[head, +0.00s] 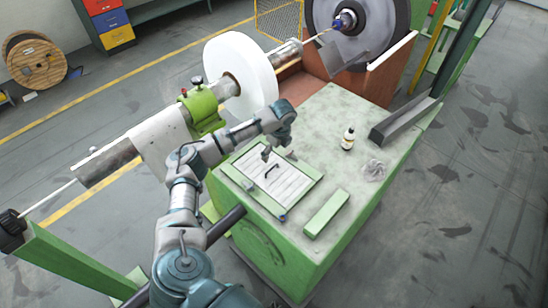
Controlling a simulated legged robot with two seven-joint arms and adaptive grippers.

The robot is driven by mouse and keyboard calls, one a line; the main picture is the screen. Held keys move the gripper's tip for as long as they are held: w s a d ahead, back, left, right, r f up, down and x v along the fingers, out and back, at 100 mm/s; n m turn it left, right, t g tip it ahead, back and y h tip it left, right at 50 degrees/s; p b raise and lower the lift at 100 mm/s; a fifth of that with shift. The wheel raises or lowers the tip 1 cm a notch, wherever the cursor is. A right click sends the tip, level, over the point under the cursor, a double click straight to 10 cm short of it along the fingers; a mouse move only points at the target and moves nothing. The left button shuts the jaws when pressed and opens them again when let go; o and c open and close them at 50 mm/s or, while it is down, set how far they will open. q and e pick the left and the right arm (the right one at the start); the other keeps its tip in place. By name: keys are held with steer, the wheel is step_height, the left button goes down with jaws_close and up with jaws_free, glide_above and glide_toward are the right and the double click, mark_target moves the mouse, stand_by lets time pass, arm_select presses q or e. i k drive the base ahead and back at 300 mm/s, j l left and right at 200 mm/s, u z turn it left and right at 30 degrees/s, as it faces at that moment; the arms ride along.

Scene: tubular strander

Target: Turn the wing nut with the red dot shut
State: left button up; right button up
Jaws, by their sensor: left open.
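Small knobs stand on the green clamp (205,112) on the pale shaft housing, left of the white reel. My left arm comes in from the bottom left and reaches over the green cabinet. My left gripper (278,155) is open and empty, pointing down above the framed panel, to the right of and apart from the clamp. My right gripper is out of view.
The green cabinet top (335,115) carries a framed white panel (285,185) with a black handle, a small bottle (348,138), a clear crumpled item (374,171), a green block (326,212) and a dark bar (404,122). The white reel (242,75) stands behind my forearm.

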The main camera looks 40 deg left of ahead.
mark_target(289, 155)
steer(key=k+l, duration=0.25)
steer(key=k, duration=0.25)
steer(key=k+l, duration=0.2)
steer(key=k, duration=0.25)
